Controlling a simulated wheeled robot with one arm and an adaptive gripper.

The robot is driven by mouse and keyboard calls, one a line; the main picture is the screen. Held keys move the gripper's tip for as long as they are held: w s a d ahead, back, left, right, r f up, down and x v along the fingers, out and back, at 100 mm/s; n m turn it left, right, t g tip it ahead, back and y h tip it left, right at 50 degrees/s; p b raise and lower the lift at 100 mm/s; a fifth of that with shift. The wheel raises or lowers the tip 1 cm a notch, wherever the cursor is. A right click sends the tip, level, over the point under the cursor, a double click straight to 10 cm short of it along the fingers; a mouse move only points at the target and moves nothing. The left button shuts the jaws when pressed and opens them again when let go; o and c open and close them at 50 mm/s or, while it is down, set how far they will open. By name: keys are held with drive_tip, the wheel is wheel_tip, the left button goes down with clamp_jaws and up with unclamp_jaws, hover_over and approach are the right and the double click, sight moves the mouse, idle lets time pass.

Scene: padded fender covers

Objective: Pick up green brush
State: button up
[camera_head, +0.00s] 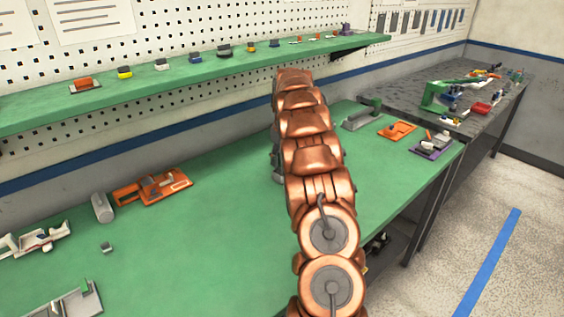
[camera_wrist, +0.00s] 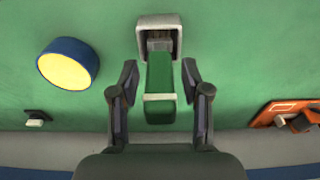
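The green brush (camera_wrist: 160,82) shows in the wrist view as a green handle with a pale band, joined to a pale grey, box-like head (camera_wrist: 158,35) at the top. My gripper (camera_wrist: 158,75) is open, with one finger on each side of the green handle. Gaps show between the fingers and the handle, and I cannot tell the height between them. In the head view my copper arm hides this brush and most of my gripper.
A blue-rimmed yellow cylinder (camera_wrist: 68,64) lies left of my gripper in the wrist view. An orange tool (camera_wrist: 290,115) lies to the right near the wall. A green shelf (camera_head: 130,88) overhangs the bench's back. The green bench (camera_head: 190,255) has free room left of my arm.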

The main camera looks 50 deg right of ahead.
clamp_jaws()
drive_tip(key=shift+r, duration=0.1)
idle(0.3)
drive_tip(key=shift+r+b, duration=0.65)
drive_tip(key=shift+r, duration=1)
drive_tip(key=s+a+r+b, duration=0.1)
drive_tip(key=s+a+b, duration=0.4)
drive_tip(key=s+a, duration=0.4)
drive_tip(key=shift+s+a+r, duration=0.2)
drive_tip(key=shift+s+a, duration=0.05)
drive_tip(key=shift+a, duration=1.75)
